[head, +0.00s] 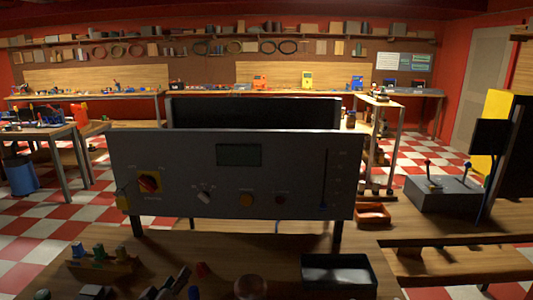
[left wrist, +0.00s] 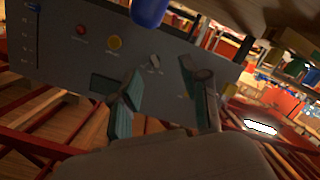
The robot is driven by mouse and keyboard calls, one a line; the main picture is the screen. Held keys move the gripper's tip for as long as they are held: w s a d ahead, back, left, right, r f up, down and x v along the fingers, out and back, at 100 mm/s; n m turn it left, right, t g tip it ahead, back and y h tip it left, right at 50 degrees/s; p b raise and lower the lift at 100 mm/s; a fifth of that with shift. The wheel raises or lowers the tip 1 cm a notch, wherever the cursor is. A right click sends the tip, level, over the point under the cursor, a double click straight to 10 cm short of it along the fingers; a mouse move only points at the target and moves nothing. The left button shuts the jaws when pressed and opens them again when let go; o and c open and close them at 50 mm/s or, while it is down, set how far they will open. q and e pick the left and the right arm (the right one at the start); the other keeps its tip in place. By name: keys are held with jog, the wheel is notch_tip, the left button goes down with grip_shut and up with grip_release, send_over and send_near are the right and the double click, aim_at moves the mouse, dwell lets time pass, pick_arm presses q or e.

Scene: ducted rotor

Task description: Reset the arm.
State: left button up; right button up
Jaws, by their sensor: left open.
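A grey control panel (head: 235,175) stands upright on the bench in the head view. It carries a small dark screen (head: 239,155), a red rotary knob on a yellow plate (head: 149,182), a pale toggle (head: 205,196), an orange button (head: 246,200), a red button (head: 281,200) and a slider (head: 323,206). In the left wrist view the panel (left wrist: 60,55) shows turned over, with the pale toggle (left wrist: 154,62) beyond the fingers. My left gripper (left wrist: 160,75) is open, with nothing seen between its fingers. I cannot make it out clearly in the head view. My right gripper is not in view.
A black tray (head: 340,286) and small parts lie on the bench before the panel. A grey box with levers (head: 444,191) and an orange bin (head: 373,213) stand to the right. A blue rounded object (left wrist: 149,10) shows near the fingers in the left wrist view.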

pick_arm(q)
jog(key=s+d+f+m+g, duration=0.1)
jog(key=s+f+m+g, duration=0.2)
jog(key=s+f, duration=0.45)
jog(key=s+d+f+m+g, duration=0.15)
jog(key=s+f+g, duration=0.25)
jog(key=s, duration=0.7)
jog(key=s+f+m+g+y, duration=0.15)
jog(key=s+m+g, duration=0.3)
jog(key=s, duration=1.25)
notch_tip(320, 180, down, 29)
jog(key=s+g, duration=0.2)
jog(key=s, duration=0.1)
jog(key=s+a+f+g, duration=0.1)
jog(key=s+a+f, duration=0.2)
jog(key=s+f, duration=1)
jog(key=shift+s+a+f, duration=0.3)
jog(key=shift+s+f, duration=0.05)
jog(key=shift+s, duration=0.85)
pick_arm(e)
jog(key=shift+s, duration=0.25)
